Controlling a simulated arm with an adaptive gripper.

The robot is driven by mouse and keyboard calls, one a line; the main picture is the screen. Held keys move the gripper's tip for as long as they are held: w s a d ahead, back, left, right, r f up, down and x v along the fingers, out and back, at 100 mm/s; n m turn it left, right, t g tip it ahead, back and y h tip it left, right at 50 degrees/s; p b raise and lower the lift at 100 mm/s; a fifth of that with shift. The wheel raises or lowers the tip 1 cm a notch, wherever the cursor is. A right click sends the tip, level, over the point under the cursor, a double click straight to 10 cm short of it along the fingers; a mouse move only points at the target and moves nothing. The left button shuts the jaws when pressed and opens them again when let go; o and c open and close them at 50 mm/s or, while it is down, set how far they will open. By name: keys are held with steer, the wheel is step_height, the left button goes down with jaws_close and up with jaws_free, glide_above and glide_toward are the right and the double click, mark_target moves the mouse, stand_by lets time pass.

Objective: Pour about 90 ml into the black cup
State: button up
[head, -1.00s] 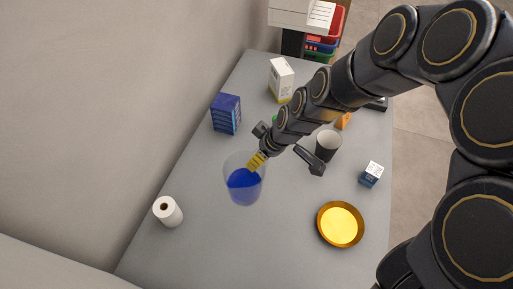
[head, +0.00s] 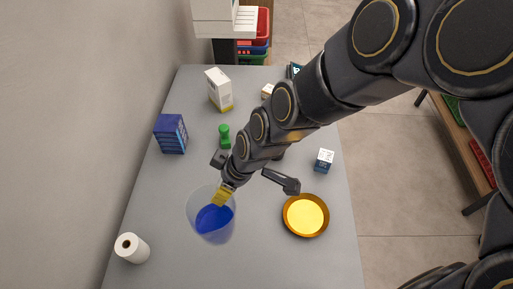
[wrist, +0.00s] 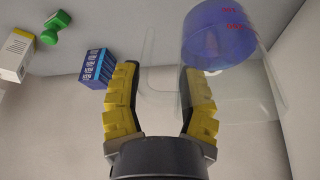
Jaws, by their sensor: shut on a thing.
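A clear beaker (head: 196,207) with blue liquid (head: 214,219) in its lower part is between the yellow fingers of my gripper (head: 222,195), at the left middle of the counter. My gripper is shut on it. In the wrist view the beaker (wrist: 160,100) lies across both fingers (wrist: 160,108), with the blue liquid and red markings at the top right. I cannot tell whether its base touches the counter. The black cup is hidden behind my arm in the current head view, apart from perhaps a dark sliver, and does not show in the wrist view.
An orange dish (head: 289,222) with yellow contents is right of the beaker. A paper roll (head: 132,248) stands front left. A blue box (head: 171,134), green object (head: 224,137) and white box (head: 218,90) stand behind. A small blue-white box (head: 324,160) is near the right edge.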

step_height(320, 180, up, 4)
steer(key=shift+r, duration=0.2)
steer(key=shift+w+r, duration=0.15)
steer(key=shift+r, duration=0.1)
steer(key=w+d+r+m+t+h, duration=0.1)
steer(key=w+d+m+t+h, duration=0.1)
steer(key=w+d+m, duration=0.9)
steer(key=w+d+m+h, duration=0.1)
steer(key=w+d, duration=0.3)
steer(key=d, duration=0.3)
steer(key=w+d+f+m+t+h, duration=0.1)
steer(key=w+d+m, duration=0.15)
steer(key=d, duration=0.35)
steer(key=w+d+h, duration=0.1)
steer(key=w+d, duration=0.4)
steer(key=d, duration=0.2)
step_height(320, 180, down, 11)
steer(key=shift+s+d+r, duration=0.2)
steer(key=shift+d, duration=0.1)
steer(key=shift+m, duration=0.25)
